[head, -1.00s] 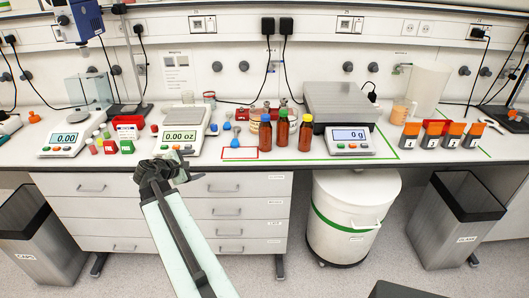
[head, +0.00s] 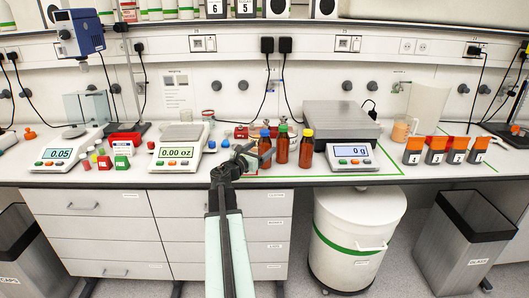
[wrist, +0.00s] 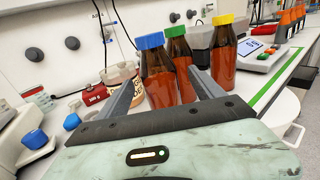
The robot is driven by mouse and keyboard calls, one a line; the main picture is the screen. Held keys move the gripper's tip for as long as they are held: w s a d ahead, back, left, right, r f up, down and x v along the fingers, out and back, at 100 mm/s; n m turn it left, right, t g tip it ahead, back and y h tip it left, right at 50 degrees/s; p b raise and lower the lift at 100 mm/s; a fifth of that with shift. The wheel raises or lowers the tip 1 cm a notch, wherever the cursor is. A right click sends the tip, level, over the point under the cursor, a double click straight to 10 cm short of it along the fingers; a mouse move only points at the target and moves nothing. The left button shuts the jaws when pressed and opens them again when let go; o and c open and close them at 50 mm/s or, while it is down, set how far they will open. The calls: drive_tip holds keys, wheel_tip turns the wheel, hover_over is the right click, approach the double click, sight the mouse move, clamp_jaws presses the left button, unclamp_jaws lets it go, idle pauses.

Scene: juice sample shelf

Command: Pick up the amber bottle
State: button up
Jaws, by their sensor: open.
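Three amber bottles stand upright in a group on the bench: one blue-capped (head: 265,152), one green-capped (head: 283,150), one yellow-capped (head: 306,152). My gripper (head: 248,158) is open, just left of the blue-capped bottle in the head view, and overlaps its edge. The yellow-capped bottle (wrist: 223,58) is farther right. Nothing is held; I cannot tell whether a finger touches glass.
A scale (head: 180,152) stands left of my gripper, and a large grey-topped scale (head: 342,128) stands right of and behind the bottles. Small jars and red blocks (wrist: 92,94) sit close behind. Black-and-orange containers (head: 435,155) stand farther right. The bench's front edge is near.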

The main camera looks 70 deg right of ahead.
sight(265, 131)
drive_tip(key=x, duration=0.3)
drive_tip(key=shift+d, duration=0.35)
drive_tip(key=shift+a, duration=0.1)
clamp_jaws()
wheel_tip(265, 131, up, 10)
drive_tip(key=p, duration=1)
drive_tip(key=shift+r, duration=0.1)
